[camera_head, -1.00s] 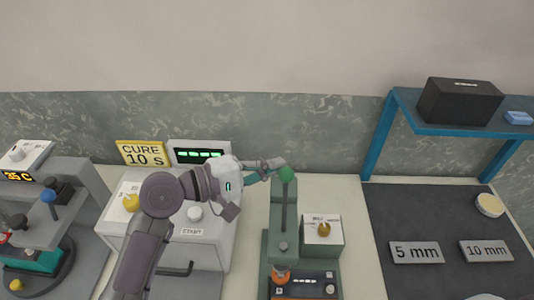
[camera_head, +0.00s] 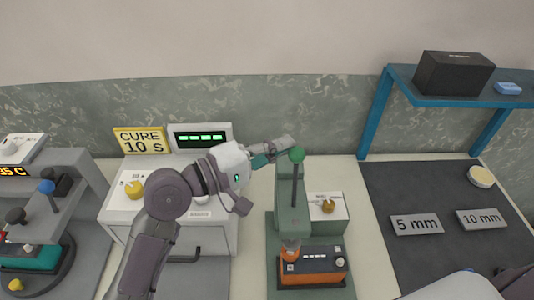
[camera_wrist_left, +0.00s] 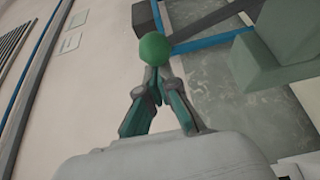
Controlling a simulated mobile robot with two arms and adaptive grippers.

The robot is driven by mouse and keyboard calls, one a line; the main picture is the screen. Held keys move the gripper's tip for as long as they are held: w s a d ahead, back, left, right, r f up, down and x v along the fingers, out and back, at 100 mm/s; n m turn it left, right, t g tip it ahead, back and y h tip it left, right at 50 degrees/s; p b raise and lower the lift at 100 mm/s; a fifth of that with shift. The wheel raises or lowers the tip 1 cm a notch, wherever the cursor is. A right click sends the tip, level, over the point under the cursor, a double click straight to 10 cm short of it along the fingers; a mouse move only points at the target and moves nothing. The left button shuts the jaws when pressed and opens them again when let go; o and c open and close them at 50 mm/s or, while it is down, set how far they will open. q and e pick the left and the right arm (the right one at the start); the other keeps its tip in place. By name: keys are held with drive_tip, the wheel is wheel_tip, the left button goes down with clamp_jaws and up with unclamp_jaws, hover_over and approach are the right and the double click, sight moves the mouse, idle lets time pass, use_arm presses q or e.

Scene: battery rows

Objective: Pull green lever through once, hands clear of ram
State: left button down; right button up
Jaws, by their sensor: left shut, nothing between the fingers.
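The green lever knob (camera_head: 296,154) tops a dark upright shaft (camera_head: 294,185) on the green press (camera_head: 291,215). The orange-collared ram (camera_head: 290,250) stands low at the press front, over or against an orange and black block (camera_head: 314,263). My left gripper (camera_head: 287,143) is shut and empty, beside and slightly behind the knob. In the left wrist view its fingertips (camera_wrist_left: 152,86) are together, with the green knob (camera_wrist_left: 154,48) just beyond them; whether they touch is unclear. My right gripper is out of view.
A white dial box (camera_head: 327,206) adjoins the press on the right. The cure machine (camera_head: 205,232) stands left, under my left arm. A dark mat (camera_head: 400,185) with 5 mm (camera_head: 416,224) and 10 mm (camera_head: 482,219) plates lies right, near a blue shelf (camera_head: 450,97).

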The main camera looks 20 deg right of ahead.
use_arm(q)
drive_tip(key=s+a+m+g+h+b, duration=0.2)
drive_tip(key=s+m+h+b, duration=0.2)
drive_tip(key=s+m+b, duration=0.5)
drive_tip(key=m+b, duration=0.1)
drive_tip(key=b, duration=0.4)
drive_tip(key=shift+s+f+b, duration=0.2)
drive_tip(key=shift+s+b, duration=0.1)
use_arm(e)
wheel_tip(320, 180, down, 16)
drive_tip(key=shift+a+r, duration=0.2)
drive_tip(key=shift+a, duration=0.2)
use_arm(q)
drive_tip(key=shift+a+f, duration=0.1)
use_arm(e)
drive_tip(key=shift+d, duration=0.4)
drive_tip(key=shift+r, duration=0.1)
